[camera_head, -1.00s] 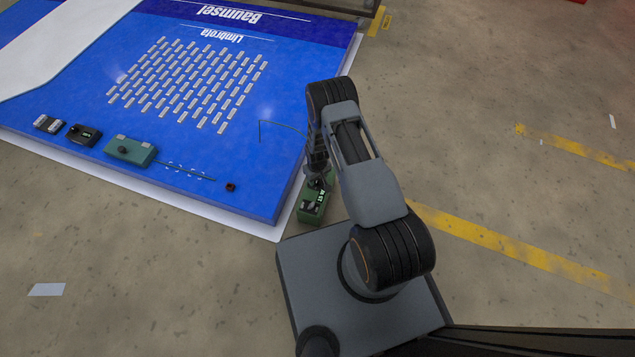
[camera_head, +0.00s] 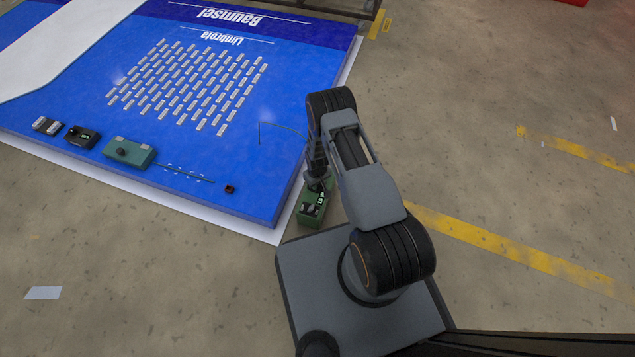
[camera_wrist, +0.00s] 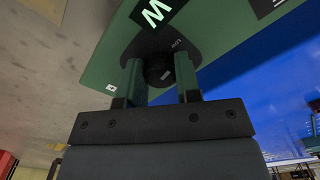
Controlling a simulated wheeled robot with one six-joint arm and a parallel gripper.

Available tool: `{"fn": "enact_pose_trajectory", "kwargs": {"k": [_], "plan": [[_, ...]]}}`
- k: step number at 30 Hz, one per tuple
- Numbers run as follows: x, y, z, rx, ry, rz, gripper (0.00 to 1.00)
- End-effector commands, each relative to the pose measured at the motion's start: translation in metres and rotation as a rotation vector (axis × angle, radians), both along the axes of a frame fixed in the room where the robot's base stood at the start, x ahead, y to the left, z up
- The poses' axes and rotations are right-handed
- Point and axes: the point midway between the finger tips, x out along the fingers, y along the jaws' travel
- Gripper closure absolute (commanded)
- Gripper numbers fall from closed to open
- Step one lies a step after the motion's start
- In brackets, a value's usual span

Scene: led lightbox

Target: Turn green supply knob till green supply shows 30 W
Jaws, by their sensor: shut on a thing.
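The green supply (camera_head: 309,217) is a small green box on the floor beside the blue panel's near right corner, below my arm. In the wrist view its green face (camera_wrist: 108,62) fills the upper middle, with a white "W" on a dark display (camera_wrist: 155,12). The number is cut off there and too small to read in the head view. Its dark round knob (camera_wrist: 158,72) sits between my two fingers. My gripper (camera_wrist: 158,78) is shut on the knob, one finger on each side. In the head view my arm partly hides the box and knob.
The blue lightbox panel (camera_head: 90,120) lies at left, with several small light strips on it. A teal box (camera_head: 130,152), a dark box (camera_head: 82,137) and a small dark ring (camera_head: 230,189) lie along its near edge. Bare concrete floor (camera_head: 150,290) is around it.

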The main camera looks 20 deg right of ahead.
Motion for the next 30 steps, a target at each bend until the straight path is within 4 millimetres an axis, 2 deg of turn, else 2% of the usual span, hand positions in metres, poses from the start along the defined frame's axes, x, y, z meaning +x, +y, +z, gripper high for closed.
{"fn": "enact_pose_trajectory", "kwargs": {"k": [1, 6, 17, 30], "plan": [[0.0001, -0.0002, 0.0001, 0.0, 0.0, 0.0, 0.79], [0.0001, -0.0003, 0.0001, 0.0, 0.0, -0.001, 0.93], [0.0002, 0.0, -0.0008, 0.001, 0.001, -0.103, 0.93], [-0.0001, 0.0009, -0.0008, 0.002, 0.002, -0.446, 0.93]]}}
